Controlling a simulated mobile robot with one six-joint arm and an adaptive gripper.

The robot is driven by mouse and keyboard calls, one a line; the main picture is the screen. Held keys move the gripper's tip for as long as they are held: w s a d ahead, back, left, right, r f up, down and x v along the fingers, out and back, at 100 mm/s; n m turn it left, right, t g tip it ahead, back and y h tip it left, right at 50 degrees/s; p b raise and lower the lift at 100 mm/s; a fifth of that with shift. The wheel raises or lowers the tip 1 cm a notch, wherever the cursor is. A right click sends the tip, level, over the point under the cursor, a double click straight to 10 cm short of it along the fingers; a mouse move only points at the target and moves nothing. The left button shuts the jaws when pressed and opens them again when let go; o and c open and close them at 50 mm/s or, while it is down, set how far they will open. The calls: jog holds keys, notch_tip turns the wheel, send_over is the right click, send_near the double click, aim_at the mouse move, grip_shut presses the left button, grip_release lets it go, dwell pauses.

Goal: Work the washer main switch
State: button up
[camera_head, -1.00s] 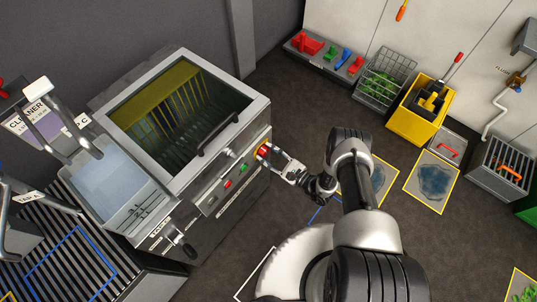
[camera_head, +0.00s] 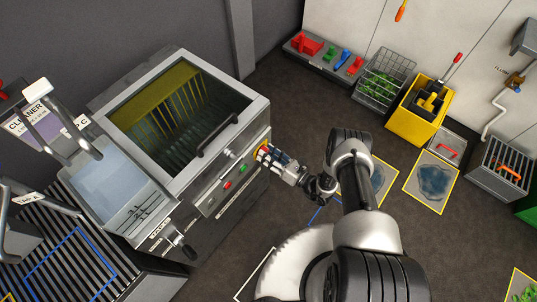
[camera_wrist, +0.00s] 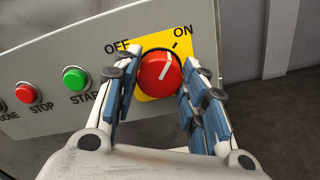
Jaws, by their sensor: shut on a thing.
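The washer main switch is a round red knob (camera_wrist: 152,80) on a yellow plate marked OFF and ON. The white line on the knob points up and slightly right, between the two words and nearer ON. My gripper (camera_wrist: 158,75) has its blue-padded fingers on either side of the knob and is shut on it. In the head view my gripper (camera_head: 270,156) reaches the right end of the washer's (camera_head: 262,137) front panel, where it partly hides the knob and its yellow plate (camera_head: 262,150).
A green START button (camera_wrist: 75,78) and a red STOP button (camera_wrist: 29,94) sit left of the knob on the panel. The washer's lid handle (camera_head: 218,136) is above them.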

jog(key=shift+m, duration=0.7)
jog(key=o, duration=1.1)
jog(key=shift+c, duration=0.2)
jog(key=v, duration=1.2)
